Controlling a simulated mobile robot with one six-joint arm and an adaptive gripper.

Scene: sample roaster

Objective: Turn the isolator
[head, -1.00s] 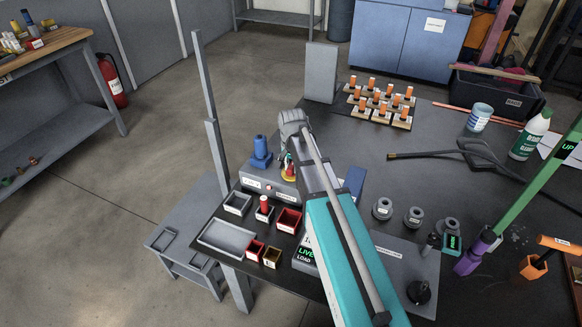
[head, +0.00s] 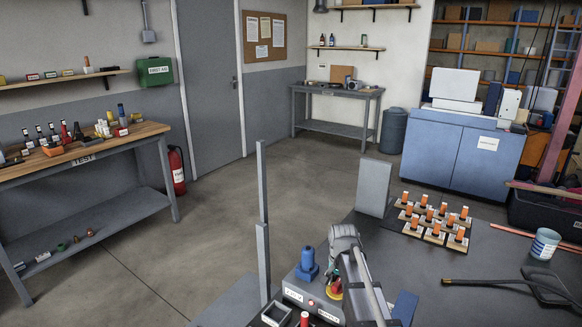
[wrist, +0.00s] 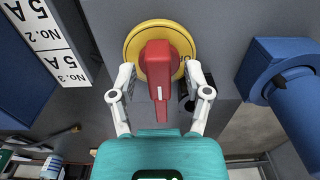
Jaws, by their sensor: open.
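The isolator is a red handle (wrist: 158,62) on a round yellow plate (wrist: 132,45), in the upper middle of the wrist view. The handle's narrow end, with a white mark, points down in that picture, toward my gripper's body. My gripper (wrist: 159,78) is open, with one pale finger on each side of the handle and a visible gap on both sides. Dark lettering on the yellow plate is mostly covered by the handle. In the head view, the isolator (head: 334,287) shows small at the bottom, partly hidden by my gripper (head: 343,240) and arm.
A blue knob-like fitting (head: 307,264) stands on the grey box left of the isolator; its blue body (wrist: 296,95) is right of my gripper in the wrist view. A grey upright post (head: 263,210) rises nearby. Orange-topped pieces (head: 436,222) stand farther back on the dark bench.

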